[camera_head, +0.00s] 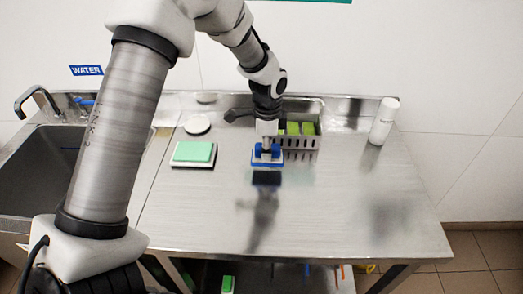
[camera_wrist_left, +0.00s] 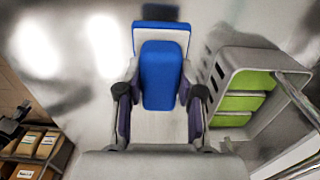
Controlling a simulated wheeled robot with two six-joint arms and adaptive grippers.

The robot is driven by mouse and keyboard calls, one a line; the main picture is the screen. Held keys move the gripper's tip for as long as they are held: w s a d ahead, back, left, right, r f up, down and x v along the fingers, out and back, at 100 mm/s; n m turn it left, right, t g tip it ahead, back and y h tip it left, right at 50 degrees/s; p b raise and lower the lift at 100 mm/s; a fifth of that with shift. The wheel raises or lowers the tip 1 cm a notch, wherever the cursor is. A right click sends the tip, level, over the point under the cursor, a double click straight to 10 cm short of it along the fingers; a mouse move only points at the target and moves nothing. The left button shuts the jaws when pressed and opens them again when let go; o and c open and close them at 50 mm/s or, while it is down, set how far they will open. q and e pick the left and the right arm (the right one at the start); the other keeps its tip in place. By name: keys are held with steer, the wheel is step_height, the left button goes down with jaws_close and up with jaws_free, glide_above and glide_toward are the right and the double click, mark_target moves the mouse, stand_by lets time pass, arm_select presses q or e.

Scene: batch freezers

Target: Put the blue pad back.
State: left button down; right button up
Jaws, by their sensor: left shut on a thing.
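My left gripper (camera_head: 267,143) is shut on the blue pad (camera_head: 266,160), which has a blue grip block and a white layer. It holds the pad above the steel counter, with a gap to its dark reflection below. In the left wrist view, the gripper (camera_wrist_left: 160,97) has one finger on each side of the pad's blue block (camera_wrist_left: 161,65). A grey slotted rack (camera_head: 298,143) with green pads (camera_head: 293,128) stands just behind and right of the pad. The rack (camera_wrist_left: 258,57) is also beside the pad in the left wrist view. My right gripper is not in view.
A green pad on a white base (camera_head: 194,152) lies on the counter to the left, with a white disc (camera_head: 197,125) behind it. A white bottle (camera_head: 383,122) stands at the back right. A sink (camera_head: 42,160) is at far left. The counter's front right is clear.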

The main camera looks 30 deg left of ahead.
arm_select(q)
steer(key=shift+s+a+f, duration=0.1)
steer(key=shift+a+f, duration=0.25)
steer(key=shift+a, duration=0.5)
steer(key=shift+d+f+p, duration=0.2)
steer(key=shift+f+p, duration=0.45)
steer(key=shift+f, duration=0.85)
steer(key=shift+a, duration=0.1)
steer(key=shift+f, duration=0.1)
steer(key=c, duration=0.7)
jaws_free()
